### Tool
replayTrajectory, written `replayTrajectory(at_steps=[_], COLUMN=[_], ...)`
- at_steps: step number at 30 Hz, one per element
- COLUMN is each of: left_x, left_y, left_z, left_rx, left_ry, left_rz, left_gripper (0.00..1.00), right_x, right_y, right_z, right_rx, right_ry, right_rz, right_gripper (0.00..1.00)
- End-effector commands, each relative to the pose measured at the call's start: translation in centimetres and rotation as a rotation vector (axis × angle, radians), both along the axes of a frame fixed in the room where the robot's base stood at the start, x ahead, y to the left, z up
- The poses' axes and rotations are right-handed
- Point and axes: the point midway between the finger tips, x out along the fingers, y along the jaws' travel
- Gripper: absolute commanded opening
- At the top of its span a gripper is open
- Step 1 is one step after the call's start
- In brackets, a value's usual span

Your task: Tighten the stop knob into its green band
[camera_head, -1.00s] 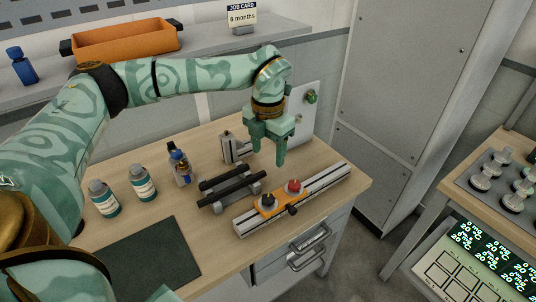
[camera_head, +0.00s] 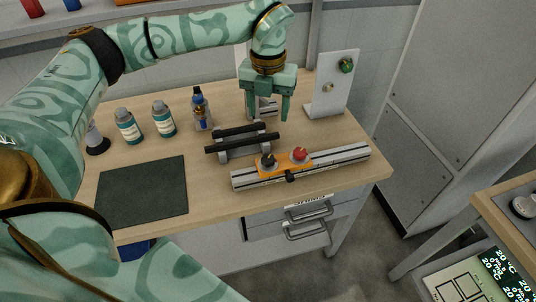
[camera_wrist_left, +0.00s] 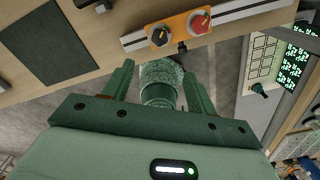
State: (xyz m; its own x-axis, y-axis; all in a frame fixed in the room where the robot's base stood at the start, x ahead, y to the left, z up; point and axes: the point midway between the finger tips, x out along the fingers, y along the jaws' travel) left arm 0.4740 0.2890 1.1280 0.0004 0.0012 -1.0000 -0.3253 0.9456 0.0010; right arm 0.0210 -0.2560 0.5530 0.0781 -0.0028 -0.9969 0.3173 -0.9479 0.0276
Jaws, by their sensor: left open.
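A silver slotted rail (camera_head: 340,158) lies along the front right of the bench. On it sits an orange carriage (camera_head: 284,164) with a black knob (camera_head: 267,160) and a red knob (camera_head: 299,154) on top. A small black knob (camera_head: 291,176) sticks out of its front side. Which knob is the stop knob, I cannot tell; no green band is legible. My left gripper (camera_head: 265,110) is open and empty, pointing down, and appears behind the carriage in the head view. In the left wrist view, its fingers (camera_wrist_left: 158,70) are apart from the carriage (camera_wrist_left: 180,26).
A black-barred stand (camera_head: 242,142) is left of the carriage. An upright white plate (camera_head: 330,88) with a green knob (camera_head: 346,65) stands behind the rail. Several bottles (camera_head: 164,119) stand at the back left. A dark mat (camera_head: 142,192) covers the front left.

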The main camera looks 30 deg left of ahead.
Motion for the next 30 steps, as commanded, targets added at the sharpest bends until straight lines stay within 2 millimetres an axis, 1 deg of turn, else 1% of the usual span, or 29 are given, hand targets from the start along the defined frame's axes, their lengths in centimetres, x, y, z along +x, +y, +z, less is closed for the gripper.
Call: replayTrajectory(at_steps=[2, 5, 8, 12, 15, 18, 21, 24, 30], left_x=[-0.1, -0.1, -0.1, -0.1, -0.1, -0.1, -0.1, -0.1, -0.1], left_y=[0.0, 0.0, 0.0, 0.0, 0.0, 0.0, 0.0, 0.0, 0.0], left_z=[-1.0, -3.0, -5.6, -9.3, -11.7, -13.6, -14.9, -15.7, -16.1], left_rx=[0.001, 0.0, 0.0, 0.0, 0.0, 0.0, 0.0, 0.0, 0.0], left_ry=[0.004, 0.006, 0.007, 0.006, 0.006, 0.005, 0.004, 0.003, 0.001], left_rz=[0.003, 0.001, 0.0, 0.0, -0.001, 0.0, 0.0, -0.001, -0.001], left_gripper=[0.57, 0.57, 0.57, 0.57, 0.57, 0.57, 0.57, 0.57, 0.57], right_x=[-0.9, -1.3, -1.2, -0.8, -0.7, -0.7, -0.8, -0.8, -0.8], right_y=[0.8, 1.4, 1.2, 0.5, 0.2, 0.1, 0.1, 0.1, 0.1], right_z=[-0.2, -0.6, -1.0, -1.6, -2.0, -2.3, -2.5, -2.6, -2.7], right_rx=[0.01, 0.018, 0.015, 0.006, 0.002, 0.001, 0.002, 0.002, 0.002], right_ry=[0.013, 0.02, 0.02, 0.016, 0.015, 0.016, 0.017, 0.017, 0.017], right_rz=[0.0, 0.001, 0.002, 0.002, 0.001, 0.0, -0.001, -0.001, -0.001], right_gripper=[0.43, 0.43, 0.43, 0.43, 0.43, 0.43, 0.43, 0.43, 0.43])
